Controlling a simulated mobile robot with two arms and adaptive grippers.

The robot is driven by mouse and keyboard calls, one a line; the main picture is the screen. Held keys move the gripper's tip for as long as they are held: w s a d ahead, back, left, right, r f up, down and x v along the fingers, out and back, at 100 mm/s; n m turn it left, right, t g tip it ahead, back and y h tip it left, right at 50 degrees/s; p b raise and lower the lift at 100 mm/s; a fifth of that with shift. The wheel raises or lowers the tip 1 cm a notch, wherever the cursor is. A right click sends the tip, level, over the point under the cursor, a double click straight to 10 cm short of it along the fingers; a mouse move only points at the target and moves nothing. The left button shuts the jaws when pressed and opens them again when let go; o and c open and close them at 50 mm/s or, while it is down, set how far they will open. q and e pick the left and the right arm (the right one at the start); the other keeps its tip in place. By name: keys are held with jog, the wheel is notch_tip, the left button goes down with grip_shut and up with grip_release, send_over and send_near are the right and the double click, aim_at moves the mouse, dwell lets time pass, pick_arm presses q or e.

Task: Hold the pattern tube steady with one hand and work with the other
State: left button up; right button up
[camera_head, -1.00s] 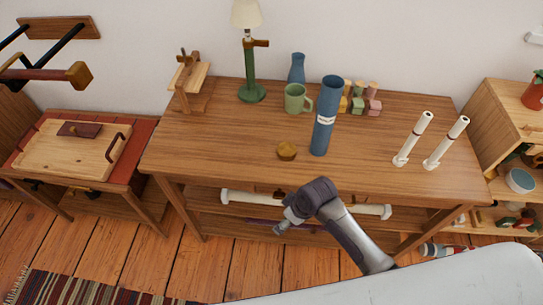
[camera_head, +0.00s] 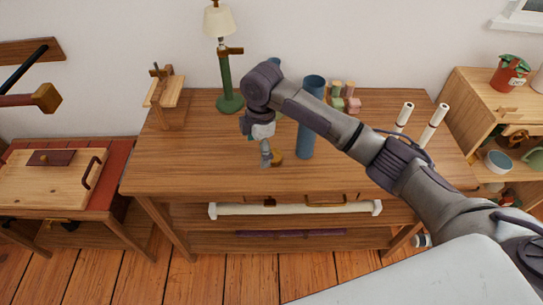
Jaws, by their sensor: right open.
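The blue pattern tube (camera_head: 305,142) stands upright on the wooden table (camera_head: 190,165); my right arm crosses in front of its middle. A small round brass-coloured piece (camera_head: 278,157) lies on the tabletop left of the tube's foot. My right gripper (camera_head: 266,159) points down just left of the brass piece, close to it in the picture; I cannot tell whether they touch. The gripper is open, with nothing seen in it. My left gripper is out of view.
A green lamp (camera_head: 230,102) and a wooden stand (camera_head: 163,95) are at the back left. Coloured blocks (camera_head: 352,104) and two white rods (camera_head: 433,125) are to the right. A white roll (camera_head: 300,209) lies below the tabletop. The table's front left is clear.

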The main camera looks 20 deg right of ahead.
notch_tip(320, 180, up, 6)
jog(key=n, duration=0.1)
send_over(273, 155)
jog(key=shift+w+a+r+h, duration=0.2)
jog(key=shift+w+a+h, duration=0.1)
jog(key=shift+a+h, duration=0.15)
notch_tip(273, 155, down, 9)
jog(key=shift+r, duration=0.15)
jog(key=shift+s, duration=0.1)
jog(key=f, duration=0.3)
jog(key=f+p, duration=0.1)
jog(key=shift+s+d+f, duration=0.25)
jog(key=shift+d+f, duration=0.05)
jog(key=shift+d, duration=0.1)
jog(key=shift+f, duration=0.3)
